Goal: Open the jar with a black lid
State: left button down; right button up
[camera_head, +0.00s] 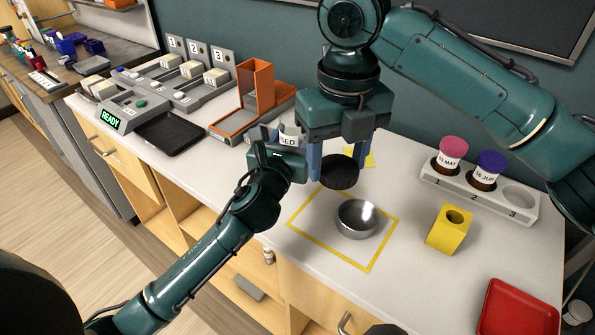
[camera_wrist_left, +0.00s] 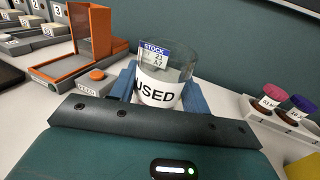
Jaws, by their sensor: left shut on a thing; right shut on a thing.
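The jar is clear glass with a white USED band and a blue-topped STOCK label. It stands between the blue fingers of my left gripper in the left wrist view (camera_wrist_left: 160,92), where the glass jar (camera_wrist_left: 178,58) shows no lid on its top. In the head view the jar (camera_head: 289,137) is partly hidden behind my left gripper (camera_head: 283,152). My right gripper (camera_head: 339,160) points down and is shut on the round black lid (camera_head: 340,174). The lid is apart from the jar, to its right, and appears held above the counter.
A metal bowl (camera_head: 357,218) sits inside a yellow taped square. A yellow block (camera_head: 449,230), a red tray (camera_head: 518,312) and a rack (camera_head: 478,193) with pink-capped and purple-capped vials are on the right. An orange stand (camera_head: 256,90) and a numbered device (camera_head: 185,75) are at left.

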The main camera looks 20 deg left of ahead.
aim_at(337, 167)
pick_arm(q)
jog(key=f, duration=0.3)
jog(key=f+b, duration=0.1)
jog(key=shift+s+f, duration=0.3)
pick_arm(e)
jog(key=shift+s+f, duration=0.25)
jog(key=shift+f, duration=0.45)
pick_arm(q)
jog(key=shift+f+b, duration=0.7)
jog(key=shift+f, duration=1.35)
pick_arm(e)
jog(key=shift+f, duration=0.7)
pick_arm(q)
jog(key=shift+f, duration=0.2)
pick_arm(e)
jog(key=shift+f, duration=0.1)
pick_arm(q)
jog(key=c, duration=0.7)
grip_release()
